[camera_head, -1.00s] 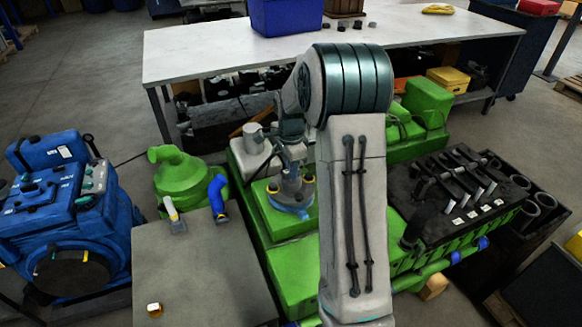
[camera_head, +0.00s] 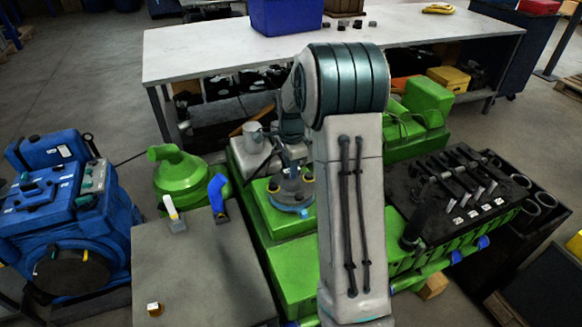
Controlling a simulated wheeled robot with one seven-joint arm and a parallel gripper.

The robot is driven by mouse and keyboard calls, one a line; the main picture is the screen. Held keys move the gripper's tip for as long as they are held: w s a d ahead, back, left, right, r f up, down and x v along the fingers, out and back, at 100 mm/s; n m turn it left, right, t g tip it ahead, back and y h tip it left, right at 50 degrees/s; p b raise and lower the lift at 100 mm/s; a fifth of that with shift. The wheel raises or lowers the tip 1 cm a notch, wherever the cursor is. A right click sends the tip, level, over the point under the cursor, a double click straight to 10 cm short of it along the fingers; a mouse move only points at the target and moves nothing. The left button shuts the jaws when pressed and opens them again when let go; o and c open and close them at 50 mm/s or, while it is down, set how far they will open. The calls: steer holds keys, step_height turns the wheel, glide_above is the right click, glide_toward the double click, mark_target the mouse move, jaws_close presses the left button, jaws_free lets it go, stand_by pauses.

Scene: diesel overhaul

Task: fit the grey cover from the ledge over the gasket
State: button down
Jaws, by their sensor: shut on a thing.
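My gripper (camera_head: 291,184) points down over the green engine block (camera_head: 259,222), left of my arm. Its yellow-tipped fingers are shut on a small round grey part, which looks like the grey cover (camera_head: 290,195). A blue rim, which looks like the gasket (camera_head: 303,211), shows just under the cover on the raised green top. The cover sits on or just above it; I cannot tell whether they touch or line up, as the gripper hides much of both.
A grey table (camera_head: 205,270) at front left holds a white-handled tool (camera_head: 172,212), a blue-handled tool (camera_head: 217,195) and a small orange-and-white item (camera_head: 154,309). A grey cylinder (camera_head: 253,136) stands behind the gripper. A black rack (camera_head: 450,200) lies right of my arm.

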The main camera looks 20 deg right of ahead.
steer(key=shift+f+b, duration=0.5)
steer(key=shift+f, duration=0.2)
stand_by(0.6)
steer(key=c, duration=1.2)
jaws_free()
step_height(320, 180, up, 14)
steer(key=shift+b, duration=0.3)
